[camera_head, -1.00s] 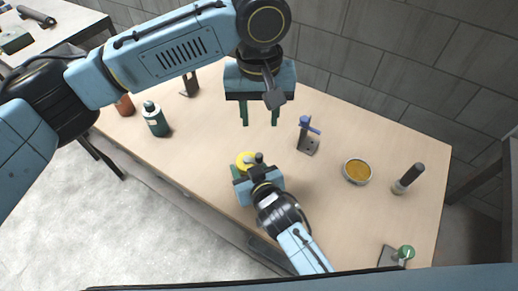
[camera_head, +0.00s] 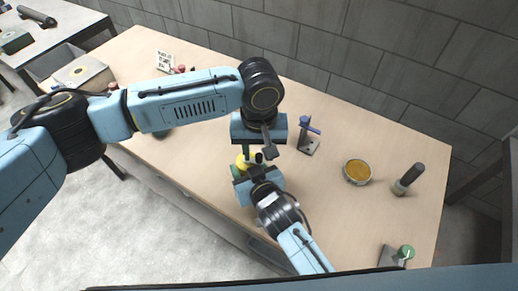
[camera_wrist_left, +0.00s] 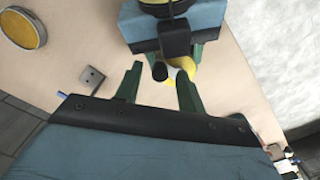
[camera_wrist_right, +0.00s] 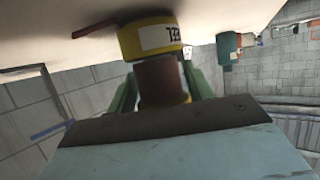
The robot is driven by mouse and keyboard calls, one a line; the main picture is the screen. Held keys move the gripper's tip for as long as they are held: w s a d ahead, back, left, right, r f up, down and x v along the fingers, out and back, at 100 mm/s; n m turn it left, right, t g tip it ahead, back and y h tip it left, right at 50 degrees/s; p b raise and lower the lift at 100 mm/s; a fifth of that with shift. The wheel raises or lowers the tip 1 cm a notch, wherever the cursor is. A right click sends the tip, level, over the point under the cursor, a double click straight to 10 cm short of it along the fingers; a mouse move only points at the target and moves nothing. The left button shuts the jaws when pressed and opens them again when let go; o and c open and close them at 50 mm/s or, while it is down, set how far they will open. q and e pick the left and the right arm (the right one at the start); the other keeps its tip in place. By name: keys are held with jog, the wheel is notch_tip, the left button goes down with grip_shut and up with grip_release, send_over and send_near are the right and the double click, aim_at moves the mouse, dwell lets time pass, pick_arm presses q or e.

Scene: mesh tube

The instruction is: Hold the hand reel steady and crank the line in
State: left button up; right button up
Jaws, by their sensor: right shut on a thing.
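The hand reel is a yellow spool with a printed label (camera_wrist_right: 148,38) and a brown grip (camera_wrist_right: 160,80). My right gripper (camera_wrist_right: 160,75) is shut on the brown grip, its green fingers on either side. In the head view the reel's yellow part (camera_head: 242,162) is partly hidden behind my grippers. My left gripper (camera_wrist_left: 160,72) is open just above the reel. A dark round knob (camera_wrist_left: 160,71) shows between its green fingers, which stand apart from it. Yellow of the reel also shows by the right-hand finger in the left wrist view. The line itself cannot be made out.
A grey block with a blue-topped post (camera_head: 308,138) stands close to the right of my left gripper. Farther right are a round tin with amber contents (camera_head: 357,171), a dark-handled tool (camera_head: 408,178) and a green-knobbed piece (camera_head: 405,252). The table (camera_head: 335,225) is bare in front of the tin.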

aim_at(258, 156)
pick_arm(q)
grip_shut()
jog(key=shift+s+a+m, duration=0.15)
jog(key=shift+m, duration=0.65)
grip_release()
notch_tip(258, 156, up, 12)
dwell(0.4)
